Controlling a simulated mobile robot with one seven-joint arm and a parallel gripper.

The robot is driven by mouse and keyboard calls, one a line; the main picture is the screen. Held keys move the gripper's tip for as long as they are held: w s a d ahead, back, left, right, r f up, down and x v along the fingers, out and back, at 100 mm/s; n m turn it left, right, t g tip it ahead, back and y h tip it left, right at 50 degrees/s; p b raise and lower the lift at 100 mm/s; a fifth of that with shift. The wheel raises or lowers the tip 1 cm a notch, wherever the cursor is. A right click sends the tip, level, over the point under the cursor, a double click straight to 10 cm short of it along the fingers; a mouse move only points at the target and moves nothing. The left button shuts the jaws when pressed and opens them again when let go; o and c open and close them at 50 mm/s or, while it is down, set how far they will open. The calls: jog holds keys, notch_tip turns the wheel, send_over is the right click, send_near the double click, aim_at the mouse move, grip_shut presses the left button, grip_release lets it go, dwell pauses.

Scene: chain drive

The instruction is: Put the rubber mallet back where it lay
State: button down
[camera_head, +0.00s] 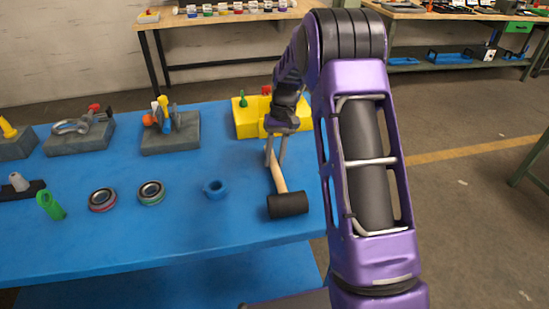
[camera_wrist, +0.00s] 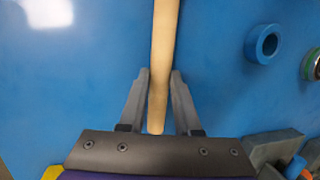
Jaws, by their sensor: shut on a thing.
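The rubber mallet has a black head (camera_head: 288,205) and a pale wooden handle (camera_head: 278,178). My gripper (camera_head: 274,158) points down and is shut on the handle near its end, away from the head. In the wrist view my gripper (camera_wrist: 159,73) has one finger on each side of the handle (camera_wrist: 164,40), which runs up out of the picture; the head is out of that view. The mallet is over or on the blue table (camera_head: 150,235), near its right end. I cannot tell whether it touches the top.
A blue ring (camera_head: 214,189) lies left of the mallet; it also shows in the wrist view (camera_wrist: 264,44). Two round bearings (camera_head: 151,192) and a green part (camera_head: 50,205) lie further left. A yellow block (camera_head: 245,118) and grey blocks (camera_head: 170,140) stand along the back. The front middle is clear.

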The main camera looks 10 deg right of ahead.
jog(key=c, duration=0.6)
grip_release()
jog(key=p+v, duration=0.1)
jog(key=v, duration=1.1)
jog(key=shift+p, duration=0.35)
jog(key=shift+a+r, duration=0.1)
